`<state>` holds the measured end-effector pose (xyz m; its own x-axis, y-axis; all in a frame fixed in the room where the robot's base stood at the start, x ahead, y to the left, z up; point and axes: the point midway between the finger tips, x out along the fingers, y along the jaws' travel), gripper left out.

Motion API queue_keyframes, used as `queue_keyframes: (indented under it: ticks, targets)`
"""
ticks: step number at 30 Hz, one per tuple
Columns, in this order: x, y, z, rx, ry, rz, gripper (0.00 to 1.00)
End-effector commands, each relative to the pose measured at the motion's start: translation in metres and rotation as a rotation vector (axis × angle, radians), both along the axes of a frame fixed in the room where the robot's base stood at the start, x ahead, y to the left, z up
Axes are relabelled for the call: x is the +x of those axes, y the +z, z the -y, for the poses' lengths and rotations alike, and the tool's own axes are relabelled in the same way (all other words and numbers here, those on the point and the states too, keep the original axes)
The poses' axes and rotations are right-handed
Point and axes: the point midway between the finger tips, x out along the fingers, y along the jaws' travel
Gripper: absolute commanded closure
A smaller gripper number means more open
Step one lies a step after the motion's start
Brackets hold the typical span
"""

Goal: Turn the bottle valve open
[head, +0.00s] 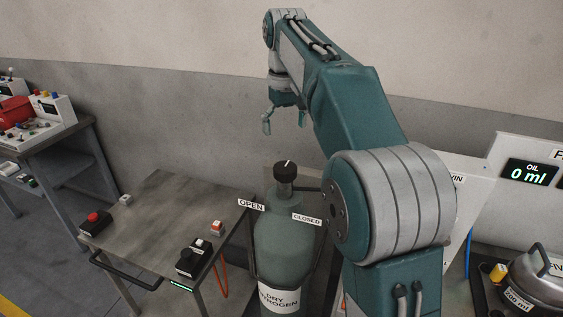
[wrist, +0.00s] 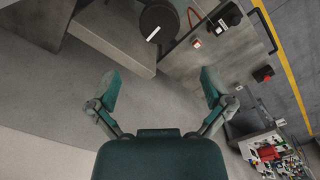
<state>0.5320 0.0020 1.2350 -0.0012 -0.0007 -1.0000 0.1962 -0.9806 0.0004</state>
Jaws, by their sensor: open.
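The bottle valve is a dark round knob (head: 285,172) with a white mark on its top, on a grey-green gas bottle (head: 280,245) labelled as dry nitrogen. An OPEN sign (head: 251,205) is to its left and a CLOSED sign (head: 307,219) to its right. My gripper (head: 284,123) is open and empty, pointing down, and appears above the knob in the head view. In the wrist view, the knob (wrist: 158,20) is at the top edge, beyond my spread fingertips (wrist: 160,78) and apart from them. Its far edge is cut off there.
A metal table (head: 165,215) with push buttons stands left of the bottle. A workbench (head: 50,145) with control boxes is at far left. A plain wall is behind.

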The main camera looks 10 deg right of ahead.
Motion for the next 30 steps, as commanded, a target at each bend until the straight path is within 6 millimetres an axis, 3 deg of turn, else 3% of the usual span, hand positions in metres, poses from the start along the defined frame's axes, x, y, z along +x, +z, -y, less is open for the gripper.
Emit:
queue_keyframes:
  ticks: [18, 30]
  targets:
    - [0.0, -0.095, 0.0, 0.0, -0.001, -0.003, 0.0]
    - [0.0, -0.105, 0.0, 0.0, -0.001, 0.0, 0.0]
